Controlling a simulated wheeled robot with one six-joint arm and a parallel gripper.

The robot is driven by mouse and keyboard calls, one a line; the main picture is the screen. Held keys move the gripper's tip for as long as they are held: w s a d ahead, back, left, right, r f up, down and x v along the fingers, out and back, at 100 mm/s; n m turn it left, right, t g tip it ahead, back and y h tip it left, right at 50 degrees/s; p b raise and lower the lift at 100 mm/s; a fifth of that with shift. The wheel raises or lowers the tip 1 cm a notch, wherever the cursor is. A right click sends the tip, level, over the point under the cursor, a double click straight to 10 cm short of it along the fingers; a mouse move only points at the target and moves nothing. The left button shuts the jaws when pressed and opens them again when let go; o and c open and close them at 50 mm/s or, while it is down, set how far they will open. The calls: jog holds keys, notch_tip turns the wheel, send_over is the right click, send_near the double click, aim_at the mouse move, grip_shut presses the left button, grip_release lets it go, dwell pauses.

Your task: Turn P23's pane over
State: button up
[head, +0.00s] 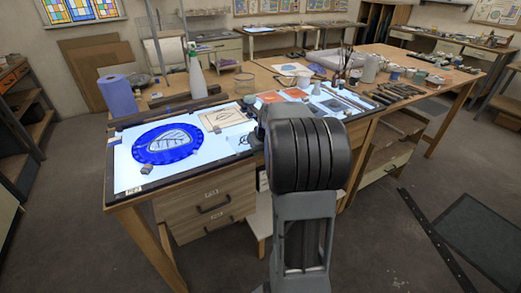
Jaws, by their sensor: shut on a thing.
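A round blue glass pane (167,142) with a pale leaf shape in its middle lies on the lit white tabletop panel (128,172). A cream sheet or pane with a dark leaf drawing (221,117) lies to its right. A smaller marked piece (241,140) lies nearer my arm, partly hidden. Orange panes (271,97) lie farther back. No P23 label is legible, so I cannot tell which pane is P23's. My arm stands in front of the bench, and my gripper and whatever it holds are hidden behind it.
A small dark block (146,169) sits at the blue pane's near edge. A blue roll (118,95) and a spray bottle (196,75) stand behind the panel. Brushes, jars and tools crowd the bench's right side. The floor (400,250) at right is mostly open.

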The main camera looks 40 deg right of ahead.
jog(key=shift+f, duration=0.2)
jog(key=o, duration=1.1)
jog(key=shift+c, duration=0.2)
jog(key=v, duration=1.3)
jog(key=shift+r, duration=0.45)
